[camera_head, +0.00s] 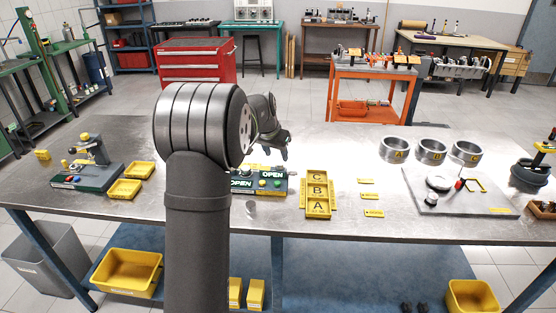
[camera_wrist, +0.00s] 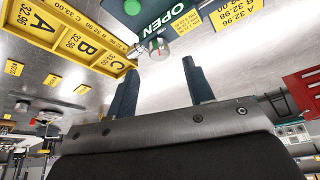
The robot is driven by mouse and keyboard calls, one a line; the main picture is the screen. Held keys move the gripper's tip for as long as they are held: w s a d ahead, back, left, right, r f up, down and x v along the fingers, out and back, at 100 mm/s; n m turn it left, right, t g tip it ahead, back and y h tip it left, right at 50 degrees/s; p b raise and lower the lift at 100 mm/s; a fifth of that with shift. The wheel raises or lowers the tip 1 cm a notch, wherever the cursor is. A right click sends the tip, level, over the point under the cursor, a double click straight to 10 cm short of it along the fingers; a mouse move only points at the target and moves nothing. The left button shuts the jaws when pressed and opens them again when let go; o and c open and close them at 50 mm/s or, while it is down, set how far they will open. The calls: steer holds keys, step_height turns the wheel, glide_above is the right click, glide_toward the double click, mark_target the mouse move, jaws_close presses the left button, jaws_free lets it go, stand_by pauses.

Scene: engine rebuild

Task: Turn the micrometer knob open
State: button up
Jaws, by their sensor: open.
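The dark green micrometer station (camera_head: 272,189) with white OPEN lettering stands mid-table, partly hidden behind my arm. In the wrist view its green face (camera_wrist: 146,24) shows at the top. A small silver round part, which looks like the knob (camera_wrist: 158,48), sits at its edge beside the OPEN lettering. I cannot make out this knob in the head view. My gripper (camera_wrist: 160,70) is open and empty, its two dark fingers apart. In the picture the knob shows between and just beyond the fingertips; contact is not visible. In the head view my gripper (camera_head: 283,149) is above and behind the station.
A yellow A-B-C tray (camera_head: 331,212) lies right of the station, with small yellow tags (camera_head: 373,213) beside it. Three metal rings (camera_head: 433,158) and a grey plate (camera_head: 430,204) are farther right. Yellow bins (camera_head: 125,189) and another device are left.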

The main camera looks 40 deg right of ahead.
mark_target(279, 163)
steer(key=v, duration=1.2)
steer(key=shift+r, duration=0.3)
steer(key=shift+f, duration=0.1)
steer(key=x, duration=1.7)
steer(key=shift+s+f, duration=0.1)
steer(key=shift+f, duration=0.05)
steer(key=shift+a, duration=0.1)
steer(key=shift+f, duration=0.2)
steer(key=shift+r+n, duration=0.25)
steer(key=shift+n, duration=0.25)
steer(key=shift+s+n+t+y, duration=0.1)
steer(key=shift+n+t+y, duration=0.25)
steer(key=shift+n, duration=0.6)
steer(key=shift+s+n+t+y, duration=0.1)
steer(key=shift+n+t+y, duration=0.2)
steer(key=shift+n, duration=0.65)
steer(key=shift+d+n+t+y, duration=0.15)
steer(key=shift+n+t+y, duration=0.15)
steer(key=shift+n, duration=0.7)
steer(key=shift+d+n+t+y, duration=0.1)
steer(key=shift+n+t+y, duration=0.15)
steer(key=shift+n, duration=0.75)
steer(key=shift+v, duration=3)
